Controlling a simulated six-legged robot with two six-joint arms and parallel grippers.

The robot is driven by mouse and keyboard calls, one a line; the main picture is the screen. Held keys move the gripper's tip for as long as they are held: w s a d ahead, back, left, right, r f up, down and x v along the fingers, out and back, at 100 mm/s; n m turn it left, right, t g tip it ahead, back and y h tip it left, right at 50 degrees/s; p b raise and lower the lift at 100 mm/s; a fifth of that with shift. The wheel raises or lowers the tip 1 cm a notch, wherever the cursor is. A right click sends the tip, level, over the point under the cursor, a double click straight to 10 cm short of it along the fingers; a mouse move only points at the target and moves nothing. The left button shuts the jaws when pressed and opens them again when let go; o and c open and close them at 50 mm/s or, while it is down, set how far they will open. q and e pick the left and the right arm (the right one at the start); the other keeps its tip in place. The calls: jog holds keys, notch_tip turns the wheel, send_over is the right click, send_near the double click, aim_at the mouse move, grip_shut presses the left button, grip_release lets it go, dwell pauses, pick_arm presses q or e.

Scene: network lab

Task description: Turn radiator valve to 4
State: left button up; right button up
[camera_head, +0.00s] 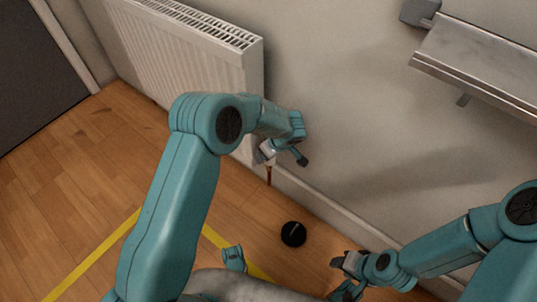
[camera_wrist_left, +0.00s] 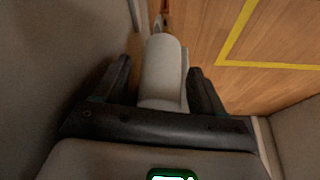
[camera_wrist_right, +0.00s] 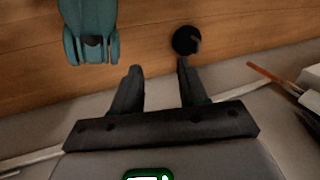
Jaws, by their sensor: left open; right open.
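The white radiator (camera_head: 185,55) hangs on the wall at the upper left of the head view. Its white valve head (camera_head: 265,152) is at the lower right corner, above a copper pipe (camera_head: 269,175), and is partly covered by my left gripper (camera_head: 283,158). In the left wrist view the rounded valve head (camera_wrist_left: 162,75) stands between the two open fingers of my left gripper (camera_wrist_left: 160,75), with a small gap visible at the left finger. No dial numbers are legible. My right gripper (camera_wrist_right: 159,70) is open and empty, low near the wall and floor.
A black round object (camera_head: 293,234) lies on the wooden floor near the skirting board. Yellow tape (camera_head: 95,253) marks the floor. A grey metal shelf or tray (camera_head: 475,75) juts from the wall at the upper right. A dark door (camera_head: 35,75) is at the left.

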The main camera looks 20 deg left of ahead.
pick_arm(q)
jog(key=shift+w+a+f, duration=0.15)
jog(key=shift+f, duration=0.25)
pick_arm(e)
jog(key=shift+w+f, duration=0.15)
